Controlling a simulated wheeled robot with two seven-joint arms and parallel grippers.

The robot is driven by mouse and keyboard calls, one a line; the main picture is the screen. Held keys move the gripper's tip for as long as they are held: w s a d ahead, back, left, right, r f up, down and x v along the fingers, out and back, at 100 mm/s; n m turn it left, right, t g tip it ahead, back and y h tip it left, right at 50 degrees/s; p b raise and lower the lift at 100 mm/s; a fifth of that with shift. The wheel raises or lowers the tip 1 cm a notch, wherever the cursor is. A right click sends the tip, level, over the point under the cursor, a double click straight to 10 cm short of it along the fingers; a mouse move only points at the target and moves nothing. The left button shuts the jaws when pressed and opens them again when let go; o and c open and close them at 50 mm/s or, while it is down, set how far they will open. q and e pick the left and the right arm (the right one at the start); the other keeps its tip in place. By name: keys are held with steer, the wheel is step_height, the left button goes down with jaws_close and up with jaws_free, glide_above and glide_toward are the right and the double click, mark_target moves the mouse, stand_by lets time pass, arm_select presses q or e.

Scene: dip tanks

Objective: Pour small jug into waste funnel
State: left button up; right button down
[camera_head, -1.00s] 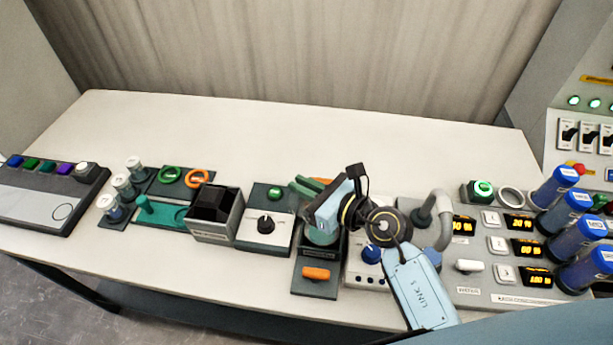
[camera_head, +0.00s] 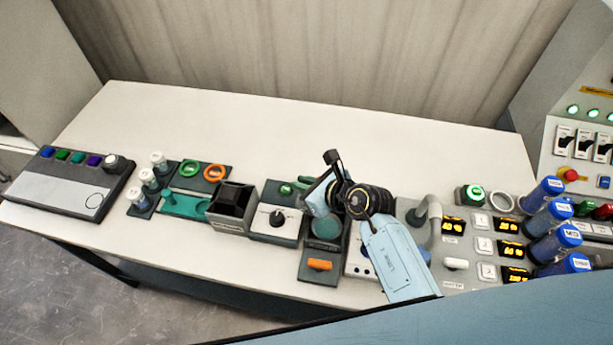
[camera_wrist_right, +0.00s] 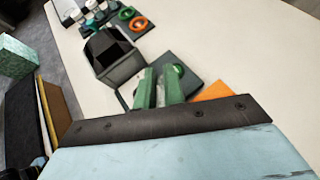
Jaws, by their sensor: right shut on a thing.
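My right gripper (camera_head: 305,188) is above the dark stand, right of the switch box. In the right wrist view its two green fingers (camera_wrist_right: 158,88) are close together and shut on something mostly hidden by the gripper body. I take this to be the small jug, but its shape and contents do not show. An orange piece (camera_wrist_right: 215,91) shows beside the fingers; I cannot tell if it belongs to the jug. The black square waste funnel (camera_head: 232,203) stands left of the gripper, apart from it, and also shows in the right wrist view (camera_wrist_right: 112,55). My left gripper is out of view.
The switch box (camera_head: 274,218) stands between funnel and dark stand (camera_head: 318,279), which has a round teal top and orange handle. A curved grey pipe (camera_head: 434,220) and blue-capped cylinders (camera_head: 556,216) are right. The table's back strip (camera_head: 300,125) is clear.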

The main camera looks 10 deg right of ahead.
steer(key=shift+w+a+g+h+b, duration=0.35)
steer(key=shift+w+g+h, duration=0.15)
steer(key=shift+g, duration=0.1)
steer(key=shift+w+a+f+g+h, duration=0.15)
steer(key=shift+f+g+h, duration=0.2)
steer(key=shift+g, duration=0.2)
steer(key=shift+w+f+g+h, duration=0.1)
steer(key=shift+f+g+h, duration=0.15)
steer(key=shift+g+h, duration=0.25)
steer(key=shift+w+f+g+h, duration=0.1)
steer(key=shift+f+g+h, duration=0.05)
steer(key=shift+g+h, duration=0.15)
steer(key=g+h, duration=0.1)
steer(key=f+g+h, duration=0.1)
steer(key=g, duration=0.1)
steer(key=shift+a+g+h, duration=0.1)
steer(key=shift+g+h, duration=0.15)
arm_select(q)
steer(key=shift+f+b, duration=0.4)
arm_select(e)
steer(key=shift+s+f+g+h, duration=0.1)
steer(key=shift+f+g+h, duration=0.05)
steer(key=shift+g+h, duration=0.3)
steer(key=shift+s+f+g+h, duration=0.1)
steer(key=shift+g+h, duration=0.15)
steer(key=shift+g, duration=0.3)
